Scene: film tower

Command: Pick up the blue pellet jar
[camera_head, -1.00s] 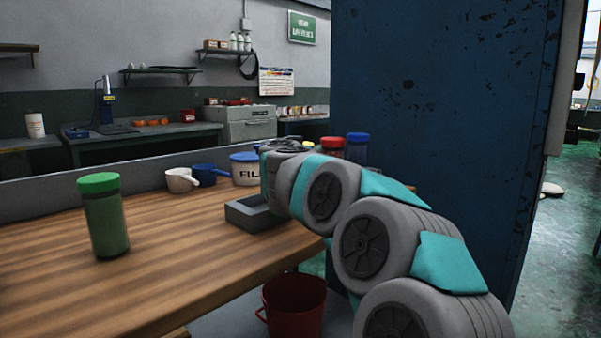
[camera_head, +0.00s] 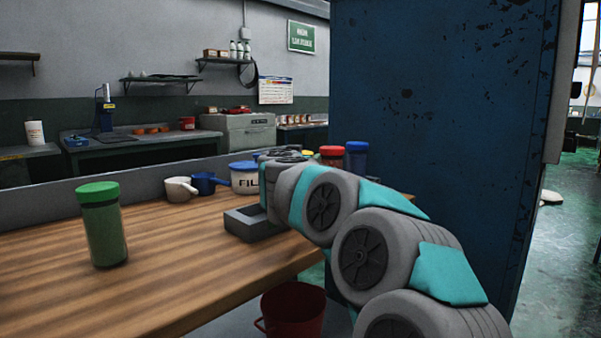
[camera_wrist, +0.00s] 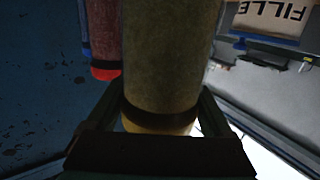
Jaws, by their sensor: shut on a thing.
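The blue-lidded jar (camera_head: 356,157) stands at the far right end of the wooden counter, beside the red-lidded jar (camera_head: 331,156). In the wrist view, which is upside down, my gripper (camera_wrist: 160,98) is closed around a different jar, with a dull olive body (camera_wrist: 170,50) and a pale yellow lid (camera_wrist: 160,125). A bit of its yellow lid shows behind my arm in the head view (camera_head: 306,153). The red-lidded jar (camera_wrist: 104,73) is close beside it, with a narrow bluish strip at its left. My arm hides my gripper in the head view.
A green-lidded jar (camera_head: 103,225) stands at the counter's left. A white cup (camera_head: 179,189), a blue scoop (camera_head: 207,183) and a white FILLER tub (camera_head: 244,180) stand at the back, near a grey tray (camera_head: 246,226). A tall blue cabinet (camera_head: 440,110) rises at the right; a red bucket (camera_head: 293,311) is below.

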